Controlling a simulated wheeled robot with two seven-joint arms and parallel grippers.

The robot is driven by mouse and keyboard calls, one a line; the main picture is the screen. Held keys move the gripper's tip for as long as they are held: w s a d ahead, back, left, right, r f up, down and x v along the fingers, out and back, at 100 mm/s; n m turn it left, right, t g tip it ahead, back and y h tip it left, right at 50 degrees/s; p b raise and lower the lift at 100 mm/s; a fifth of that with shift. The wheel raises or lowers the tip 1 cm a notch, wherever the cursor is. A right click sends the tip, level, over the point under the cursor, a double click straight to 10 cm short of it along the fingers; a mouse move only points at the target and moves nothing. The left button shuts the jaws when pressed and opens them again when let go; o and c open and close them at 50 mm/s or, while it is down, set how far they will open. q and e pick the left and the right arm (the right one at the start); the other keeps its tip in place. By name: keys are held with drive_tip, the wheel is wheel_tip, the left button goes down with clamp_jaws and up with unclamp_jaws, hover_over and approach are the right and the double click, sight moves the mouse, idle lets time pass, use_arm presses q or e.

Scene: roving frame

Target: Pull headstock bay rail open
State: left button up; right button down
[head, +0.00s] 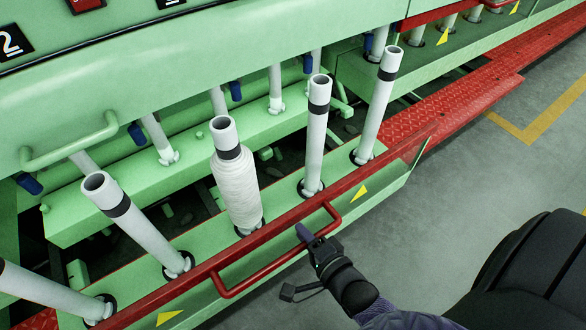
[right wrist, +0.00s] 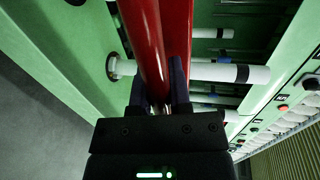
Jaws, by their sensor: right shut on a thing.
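The headstock bay rail (head: 140,262) is a long green beam with a red top edge, running diagonally across the head view. A dark gap shows between it and the green machine body. Its red bar handle (head: 262,273) is on the front face. My right gripper (head: 309,238) is at the right part of this handle. In the right wrist view the red handle bar (right wrist: 153,45) passes between the two dark fingers of the right gripper (right wrist: 160,88), which are shut on it. The fingertips are partly hidden by the bar. My left gripper is not in view.
White spindles stand on the rail; one carries a wound white bobbin (head: 237,190). A second, green handle (head: 70,145) is on the upper machine panel. Red tread plate (head: 450,100) lies along the right. Grey floor (head: 430,215) is open in front; a dark rounded shape (head: 535,275) is at lower right.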

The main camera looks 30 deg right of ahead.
drive_tip(key=shift+s+f+p, duration=0.1)
drive_tip(key=shift+s+p, duration=0.3)
drive_tip(key=shift+s, duration=1.35)
drive_tip(key=c, duration=0.7)
unclamp_jaws()
drive_tip(key=shift+o, duration=0.6)
